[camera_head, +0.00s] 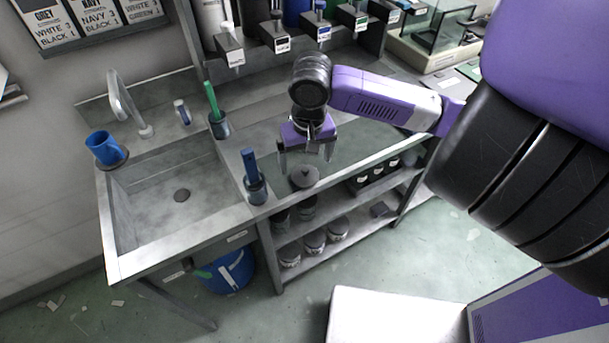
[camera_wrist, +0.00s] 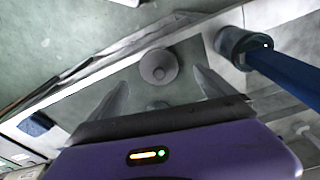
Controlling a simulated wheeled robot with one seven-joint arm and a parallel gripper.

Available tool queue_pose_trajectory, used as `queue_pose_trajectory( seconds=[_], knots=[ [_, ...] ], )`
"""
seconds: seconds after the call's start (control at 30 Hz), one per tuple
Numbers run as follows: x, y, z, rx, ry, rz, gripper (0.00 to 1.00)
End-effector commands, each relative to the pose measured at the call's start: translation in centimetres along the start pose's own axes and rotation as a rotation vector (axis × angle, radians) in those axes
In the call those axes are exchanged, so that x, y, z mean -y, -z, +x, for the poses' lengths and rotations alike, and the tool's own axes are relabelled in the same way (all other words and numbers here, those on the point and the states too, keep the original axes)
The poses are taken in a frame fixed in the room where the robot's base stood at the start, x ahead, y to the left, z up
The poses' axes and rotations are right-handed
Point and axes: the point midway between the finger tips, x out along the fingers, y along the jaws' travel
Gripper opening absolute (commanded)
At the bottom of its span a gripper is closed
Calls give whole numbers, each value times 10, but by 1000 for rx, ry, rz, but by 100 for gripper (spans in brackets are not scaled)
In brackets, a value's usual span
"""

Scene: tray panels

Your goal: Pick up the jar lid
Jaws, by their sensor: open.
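The jar lid (camera_head: 305,178) is a grey round disc with a small knob, lying flat on the counter near its front edge. It also shows in the wrist view (camera_wrist: 158,66), beyond and roughly midway between my fingertips. My gripper (camera_head: 306,160) is open and empty, pointing down above the lid, its fingers spread to either side of it in the picture. A gap seems to remain between the fingers and the lid, though its height is hard to tell. In the wrist view, my gripper's fingers (camera_wrist: 160,80) are apart with nothing between them.
A dark cup (camera_head: 256,191) holding a blue-handled tool stands left of the lid, close to the gripper. Another cup (camera_head: 220,128) with a green handle stands behind it. The sink (camera_head: 160,220) lies left. Jars (camera_head: 314,240) sit on the shelf below. Dispensers (camera_head: 275,40) line the back.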

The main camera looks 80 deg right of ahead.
Motion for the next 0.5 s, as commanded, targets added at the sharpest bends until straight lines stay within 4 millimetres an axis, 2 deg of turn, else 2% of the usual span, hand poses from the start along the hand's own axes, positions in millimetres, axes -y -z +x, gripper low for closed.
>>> queue_pose_trajectory(
  seconds=[0.3,0.5],
  knots=[
    [-3,3,40,1,0,1,94],
    [-3,3,54,-2,1,0,94]
  ],
)
